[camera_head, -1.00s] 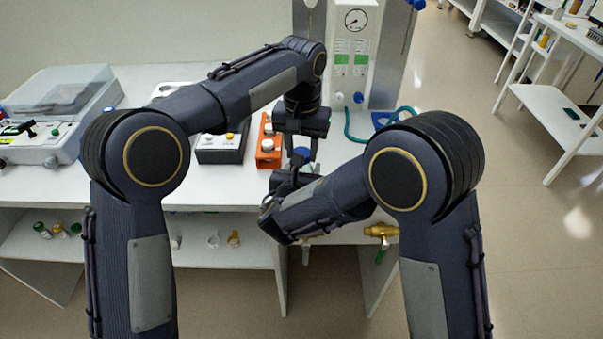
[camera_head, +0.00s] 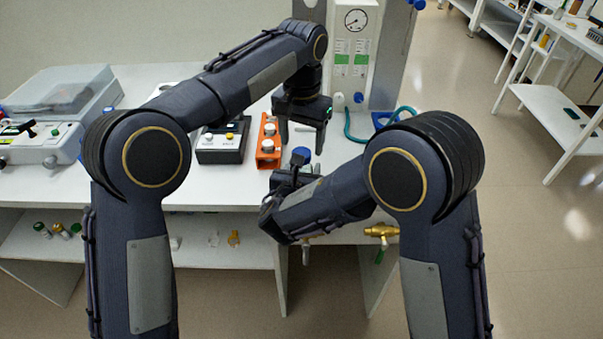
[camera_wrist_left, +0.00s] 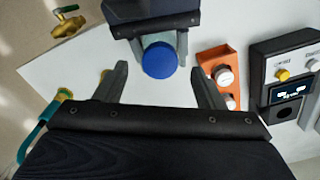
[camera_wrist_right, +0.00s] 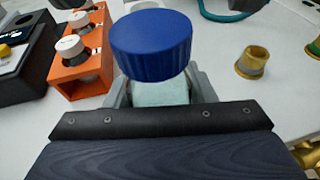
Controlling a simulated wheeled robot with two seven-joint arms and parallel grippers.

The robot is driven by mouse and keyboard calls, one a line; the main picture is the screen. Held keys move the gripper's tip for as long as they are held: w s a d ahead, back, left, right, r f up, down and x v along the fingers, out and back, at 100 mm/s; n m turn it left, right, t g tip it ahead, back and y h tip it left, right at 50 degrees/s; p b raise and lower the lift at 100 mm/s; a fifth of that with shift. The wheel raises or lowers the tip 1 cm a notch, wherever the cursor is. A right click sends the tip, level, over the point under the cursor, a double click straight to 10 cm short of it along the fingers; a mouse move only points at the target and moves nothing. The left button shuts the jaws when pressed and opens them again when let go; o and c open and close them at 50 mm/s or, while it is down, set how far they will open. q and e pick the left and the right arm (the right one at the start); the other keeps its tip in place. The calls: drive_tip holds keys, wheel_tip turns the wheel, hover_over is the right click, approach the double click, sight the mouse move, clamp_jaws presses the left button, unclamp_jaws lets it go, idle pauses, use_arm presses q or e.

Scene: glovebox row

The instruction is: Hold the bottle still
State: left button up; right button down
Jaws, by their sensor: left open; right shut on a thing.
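The bottle stands upright with a blue cap (camera_head: 302,152) near the front edge of the bench. In the right wrist view the cap (camera_wrist_right: 150,45) sits on a pale bottle body (camera_wrist_right: 160,92). My right gripper (camera_wrist_right: 158,95) is shut on that body below the cap; in the head view it (camera_head: 296,172) is partly hidden by its own arm. My left gripper (camera_head: 303,137) is open and empty, above and behind the cap, fingers pointing down. In the left wrist view the cap (camera_wrist_left: 160,60) shows between its spread fingers, apart from them.
An orange rack (camera_head: 268,142) with white-capped vials stands left of the bottle, and a black device (camera_head: 222,150) beyond it. A gauge panel (camera_head: 354,45) stands behind, with a teal hose (camera_head: 350,128). A brass valve (camera_head: 381,231) juts from the bench front.

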use_arm(q)
wheel_tip(320, 180, up, 9)
idle(0.3)
use_arm(e)
drive_tip(key=c, duration=0.6)
unclamp_jaws()
drive_tip(key=shift+o, duration=0.2)
drive_tip(key=v, duration=0.7)
drive_tip(key=shift+s+r+b, duration=0.15)
drive_tip(key=shift+s+b, duration=0.2)
drive_tip(key=shift+b, duration=0.05)
use_arm(q)
drive_tip(key=shift+f, duration=0.4)
drive_tip(key=shift+s, duration=0.1)
use_arm(e)
drive_tip(key=shift+a, duration=0.1)
